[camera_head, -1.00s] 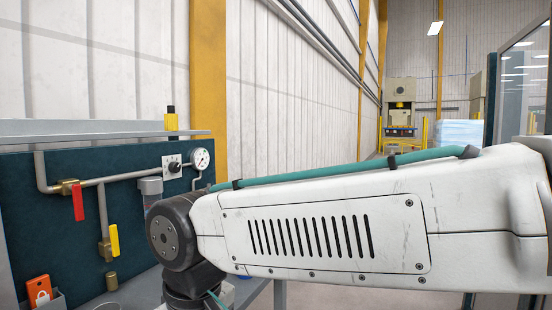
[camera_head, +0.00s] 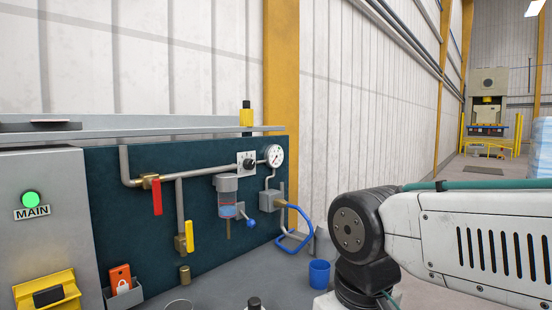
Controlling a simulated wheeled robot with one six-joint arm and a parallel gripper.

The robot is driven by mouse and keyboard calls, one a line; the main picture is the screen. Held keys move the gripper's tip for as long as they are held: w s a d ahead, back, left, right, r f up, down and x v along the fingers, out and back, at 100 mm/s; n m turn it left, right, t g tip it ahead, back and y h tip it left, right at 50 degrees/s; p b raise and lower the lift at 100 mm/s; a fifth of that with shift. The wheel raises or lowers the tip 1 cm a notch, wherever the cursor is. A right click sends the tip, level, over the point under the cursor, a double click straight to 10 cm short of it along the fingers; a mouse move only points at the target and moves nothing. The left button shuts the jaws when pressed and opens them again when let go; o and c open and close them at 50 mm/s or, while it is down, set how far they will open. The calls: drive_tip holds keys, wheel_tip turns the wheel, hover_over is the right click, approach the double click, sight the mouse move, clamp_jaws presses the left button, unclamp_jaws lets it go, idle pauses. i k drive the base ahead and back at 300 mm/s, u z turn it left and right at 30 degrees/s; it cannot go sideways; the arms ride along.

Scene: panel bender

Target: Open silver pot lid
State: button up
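No silver pot with a lid shows clearly. A round grey metal rim (camera_head: 178,306) is cut off by the bottom edge, and I cannot tell whether it is the pot or whether a lid is on it. A grey cylindrical thing (camera_head: 322,243) stands at the back of the bench, partly hidden by my arm's dark joint. I cannot tell whether it is the pot. My arm reaches in from the right, and its gripper is out of view.
A grey bench (camera_head: 225,280) holds a blue cup (camera_head: 319,273) and a dark-capped thing (camera_head: 254,303). Behind it, a dark teal panel (camera_head: 110,190) carries a red valve handle (camera_head: 157,197), a yellow valve handle (camera_head: 189,236) and a pressure gauge (camera_head: 274,155). A blue hose (camera_head: 303,219) loops beside the panel.

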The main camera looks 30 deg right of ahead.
sight(322, 232)
drive_tip(key=z, duration=1.5)
drive_tip(key=i, duration=1)
drive_tip(key=u, duration=1.55)
